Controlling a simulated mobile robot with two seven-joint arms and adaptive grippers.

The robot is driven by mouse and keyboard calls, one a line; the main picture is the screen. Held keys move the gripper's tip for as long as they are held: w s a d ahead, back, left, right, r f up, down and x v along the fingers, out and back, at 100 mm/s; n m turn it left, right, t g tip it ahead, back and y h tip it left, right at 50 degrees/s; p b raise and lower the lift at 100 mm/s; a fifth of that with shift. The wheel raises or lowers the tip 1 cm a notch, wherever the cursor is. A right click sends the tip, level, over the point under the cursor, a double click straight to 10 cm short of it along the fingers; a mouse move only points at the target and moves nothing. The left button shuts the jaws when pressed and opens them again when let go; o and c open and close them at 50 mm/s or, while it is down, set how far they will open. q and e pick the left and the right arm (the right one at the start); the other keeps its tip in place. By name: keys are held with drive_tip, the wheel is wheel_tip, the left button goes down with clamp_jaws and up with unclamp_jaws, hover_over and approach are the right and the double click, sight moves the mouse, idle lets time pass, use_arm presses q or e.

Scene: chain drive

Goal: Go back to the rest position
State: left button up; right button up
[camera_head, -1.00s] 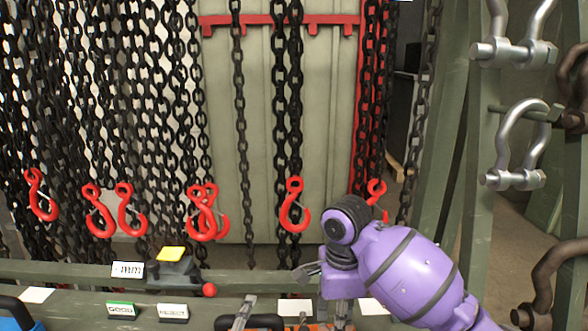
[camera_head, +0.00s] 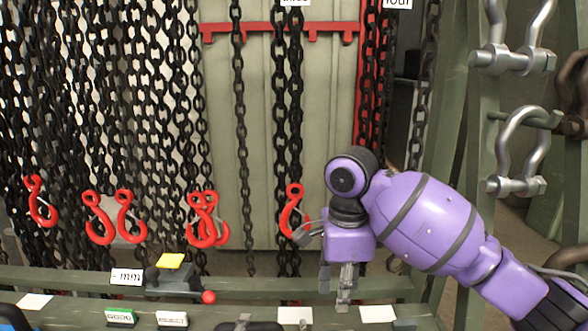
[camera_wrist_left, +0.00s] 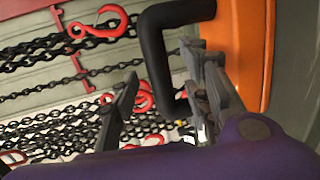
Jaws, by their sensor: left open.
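My right gripper (camera_head: 345,292) hangs pointing down at the end of the purple right arm, right of centre in the head view. Its grey fingers look close together from this side, and I cannot tell whether they are open. Nothing is visibly held in them. My left gripper (camera_wrist_left: 160,66) shows in the left wrist view with its two grey fingers spread apart. A black bar handle (camera_wrist_left: 152,50) on an orange case (camera_wrist_left: 242,50) is beside and partly between these fingers; I cannot tell if they touch it.
Black chains (camera_head: 240,110) with red hooks (camera_head: 125,215) hang across the back. Silver shackles (camera_head: 520,150) hang on the green frame at right. A control box with a yellow top (camera_head: 170,261) and small label cards (camera_head: 172,318) sit along the green bench (camera_head: 75,302).

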use_arm(q)
drive_tip(key=v, duration=0.4)
drive_tip(key=shift+s, duration=0.25)
drive_tip(key=shift+s, duration=0.1)
